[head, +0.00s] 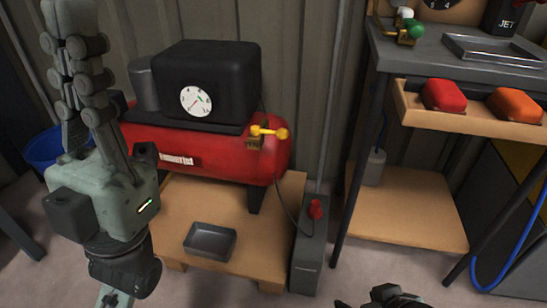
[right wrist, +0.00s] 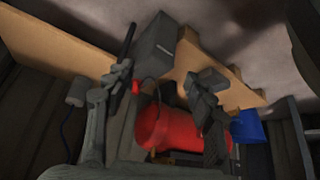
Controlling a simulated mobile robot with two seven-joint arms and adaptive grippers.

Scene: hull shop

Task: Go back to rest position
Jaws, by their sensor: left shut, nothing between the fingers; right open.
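My left gripper (head: 74,75) stands upright at the left of the head view, fingers pointing up and closed together with nothing between them. It is in front of the left end of a red compressor (head: 215,150). My right gripper (head: 385,298) shows only as dark tips at the bottom edge of the head view. In the right wrist view its two fingers (right wrist: 162,98) are apart, with nothing held between them. The red tank (right wrist: 180,128) shows beyond them in that view.
The compressor, with a gauge (head: 196,101) and a yellow-handled valve (head: 268,132), stands on a wooden pallet (head: 180,207) with a grey tray (head: 210,241). A workbench (head: 450,55) with an open drawer (head: 460,122) is at right. A grey box with a red knob (head: 315,209) stands between.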

